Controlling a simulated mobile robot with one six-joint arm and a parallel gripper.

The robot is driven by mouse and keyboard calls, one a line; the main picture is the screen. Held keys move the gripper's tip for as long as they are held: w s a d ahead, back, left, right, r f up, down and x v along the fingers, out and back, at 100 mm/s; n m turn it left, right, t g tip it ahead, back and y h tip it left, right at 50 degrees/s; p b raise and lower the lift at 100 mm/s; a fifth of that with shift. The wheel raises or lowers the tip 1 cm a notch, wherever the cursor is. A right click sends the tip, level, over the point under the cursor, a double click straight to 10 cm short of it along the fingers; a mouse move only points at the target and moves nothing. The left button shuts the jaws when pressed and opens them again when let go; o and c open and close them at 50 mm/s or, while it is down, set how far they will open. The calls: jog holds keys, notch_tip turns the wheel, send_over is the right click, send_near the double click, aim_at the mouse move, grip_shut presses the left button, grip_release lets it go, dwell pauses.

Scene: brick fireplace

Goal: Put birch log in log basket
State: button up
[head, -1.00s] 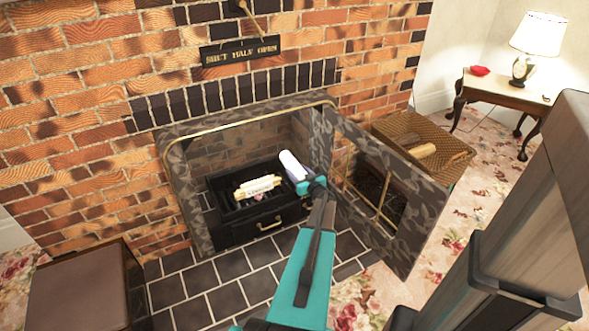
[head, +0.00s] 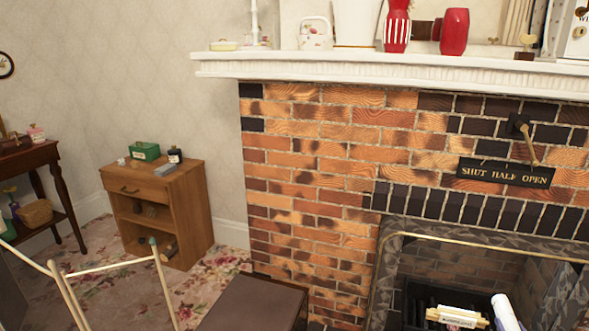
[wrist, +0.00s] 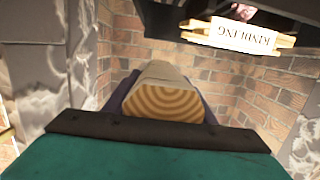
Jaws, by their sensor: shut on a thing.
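The birch log (wrist: 165,100) is in my gripper (wrist: 160,112). In the wrist view its ringed cut end faces the camera, with dark purple fingers on both sides. In the head view the log's white bark (head: 505,313) shows at the bottom right edge, tilted, in front of the fireplace opening. My gripper is shut on it; most of my arm is outside the head view. The log basket is not identifiable in the present views.
A kindling bundle (head: 457,316) lies on the dark grate beside the log; it also shows in the wrist view (wrist: 240,35). Brick walls (wrist: 270,90) surround the log. A brown upholstered box (head: 250,305) stands left of the hearth. A wooden cabinet (head: 160,210) stands further left.

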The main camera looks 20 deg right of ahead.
jog(key=w+a+n+t+y, duration=0.1)
jog(key=w+a+n+y, duration=0.15)
jog(key=a, duration=0.75)
jog(key=w+a+r+n+t+y+b, duration=0.1)
jog(key=w+a+n+y, duration=0.2)
jog(key=a, duration=0.7)
jog(key=w+a+n+t+y, duration=0.15)
jog(key=a+y, duration=0.35)
jog(key=a, duration=0.5)
jog(key=w+a+r+n+g+y+p, duration=0.1)
jog(key=w+a+r+n+y+p, duration=0.1)
jog(key=w+a+r+p, duration=0.45)
jog(key=w+a+r+n+g+y+p, duration=0.1)
jog(key=w+a+r+n+y, duration=0.2)
jog(key=a+r, duration=0.7)
jog(key=w+a+r+n+g+y+p, duration=0.15)
jog(key=w+a+r+p, duration=0.25)
jog(key=w+a+r, duration=0.4)
jog(key=w+a+r+n+g+y+p, duration=0.1)
jog(key=a+r+n+g+y+p, duration=0.2)
jog(key=a+r+p, duration=0.7)
jog(key=a+r+n+y, duration=0.1)
jog(key=a+r+y, duration=0.1)
jog(key=a+r, duration=1.1)
jog(key=shift+a+r+g, duration=0.15)
jog(key=shift+a+g, duration=0.15)
jog(key=shift+a, duration=0.4)
